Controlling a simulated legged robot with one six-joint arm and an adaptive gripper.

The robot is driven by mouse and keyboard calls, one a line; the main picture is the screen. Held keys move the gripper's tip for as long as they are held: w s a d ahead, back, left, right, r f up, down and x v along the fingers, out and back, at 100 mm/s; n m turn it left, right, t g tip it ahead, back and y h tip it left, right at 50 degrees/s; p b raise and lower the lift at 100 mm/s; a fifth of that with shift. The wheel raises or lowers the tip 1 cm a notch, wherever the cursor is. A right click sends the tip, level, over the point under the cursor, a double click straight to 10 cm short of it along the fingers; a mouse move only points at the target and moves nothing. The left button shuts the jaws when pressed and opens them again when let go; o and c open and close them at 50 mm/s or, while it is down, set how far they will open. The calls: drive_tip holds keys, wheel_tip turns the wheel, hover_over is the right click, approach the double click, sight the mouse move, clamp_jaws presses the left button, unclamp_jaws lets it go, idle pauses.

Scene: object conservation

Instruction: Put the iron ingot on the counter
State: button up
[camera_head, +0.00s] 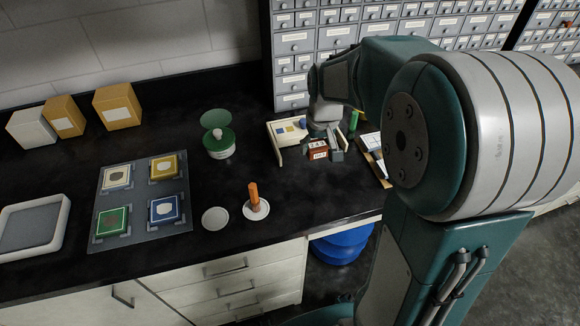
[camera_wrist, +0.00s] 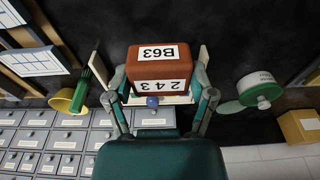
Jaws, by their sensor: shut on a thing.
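A reddish-brown block (camera_head: 318,151) with white labels, which I take to be the iron ingot, is between the fingers of my gripper (camera_head: 324,143). The wrist view shows the block (camera_wrist: 165,70) with labels reading "B63" and "243", and a finger of my gripper (camera_wrist: 162,80) on each side of it. The gripper is shut on it. The black counter (camera_head: 255,178) lies below. I cannot tell whether the block touches the counter.
A green-lidded white jar (camera_head: 220,148) stands left of the box. A green brush-like thing (camera_head: 353,120) stands to the right. An orange upright piece (camera_head: 254,196) is on a white disc, beside an empty disc (camera_head: 215,218). A grey mat (camera_head: 140,222) holds several tiles. The counter's middle is mostly clear.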

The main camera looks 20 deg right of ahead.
hover_over(289, 177)
drive_tip(key=f, duration=0.5)
drive_tip(key=shift+s+d+f, duration=0.2)
drive_tip(key=shift+s+d, duration=0.1)
drive_tip(key=shift+d, duration=0.05)
drive_tip(key=shift+w+a+f, duration=0.1)
drive_tip(key=shift+a+f, duration=0.1)
drive_tip(key=shift+f, duration=0.85)
drive_tip(key=shift+w+a+f, duration=0.1)
drive_tip(key=shift+a+f, duration=0.1)
drive_tip(key=shift+f, duration=0.8)
drive_tip(key=o, duration=1.3)
drive_tip(key=shift+f, duration=0.1)
drive_tip(key=shift+c, duration=0.2)
wheel_tip(289, 177, up, 12)
drive_tip(key=s, duration=0.2)
drive_tip(key=s+r+t, duration=0.2)
drive_tip(key=s+r, duration=0.2)
drive_tip(key=s, duration=0.6)
drive_tip(key=s+r+t, duration=0.1)
drive_tip(key=s+r, duration=0.3)
drive_tip(key=s, duration=0.5)
drive_tip(key=shift+s+t, duration=0.35)
drive_tip(key=shift+t, duration=0.05)
